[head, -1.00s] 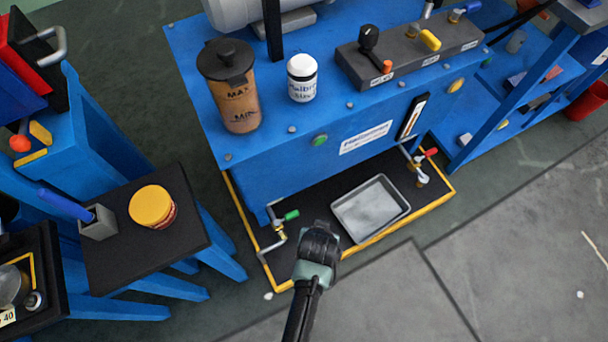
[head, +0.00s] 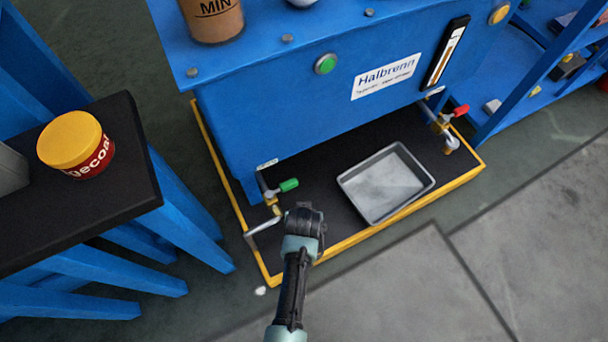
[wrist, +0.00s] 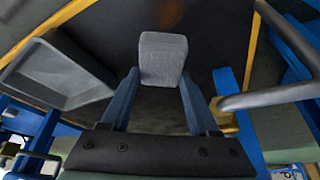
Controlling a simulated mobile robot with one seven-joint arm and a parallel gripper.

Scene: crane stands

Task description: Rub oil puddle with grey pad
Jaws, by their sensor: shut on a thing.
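My gripper (wrist: 160,88) is shut on the grey pad (wrist: 162,58), a light grey block held between the two blue fingers in the wrist view. Beyond the pad, a faint brownish patch (wrist: 168,13), which looks like the oil puddle, shows on the dark floor of the yellow-edged drip area. I cannot tell whether the pad touches that floor. In the head view my gripper (head: 303,222) is over the front of this area, beside the green-handled tap. There the arm hides the pad, and I cannot make out the puddle.
A grey metal tray (head: 428,190) lies right of my gripper, also in the wrist view (wrist: 100,92). The green-handled tap (head: 287,186) and its bent pipe are close on the left. A red-handled tap (head: 460,111) is further right. The blue tank (head: 280,110) overhangs behind.

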